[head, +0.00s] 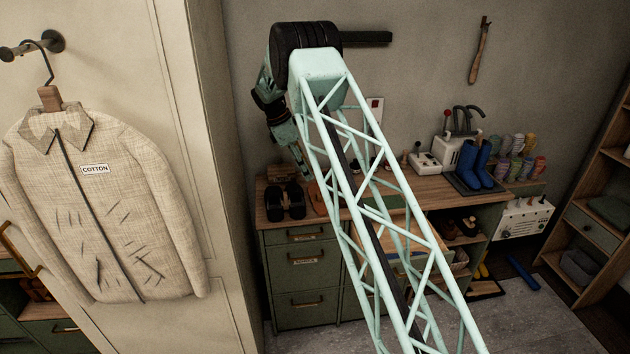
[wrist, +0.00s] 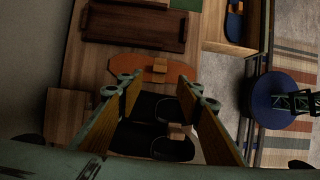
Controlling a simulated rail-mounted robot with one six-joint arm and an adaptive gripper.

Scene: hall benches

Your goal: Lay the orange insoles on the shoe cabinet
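The orange insoles (wrist: 185,69) lie flat on the wooden top, ahead of my fingertips in the wrist view, with a small tan band or block across them. In the head view, part of them (head: 316,196) shows beside my arm's lattice. My gripper (wrist: 163,86) is open, its two fingers apart with nothing between them; it hangs above the bench in the head view (head: 303,168). A green drawer cabinet (head: 298,255) carries that wooden top. Open compartments with shoes (head: 462,228) stand to its right; I cannot tell which unit is the shoe cabinet.
Black slippers (head: 285,201) lie left of the insoles, and also below the fingers in the wrist view (wrist: 150,140). A dark wooden tray (wrist: 138,28) lies beyond the insoles. Blue boots (head: 473,165) and spools (head: 516,158) stand farther right. A wall with a hanging shirt (head: 105,205) is left.

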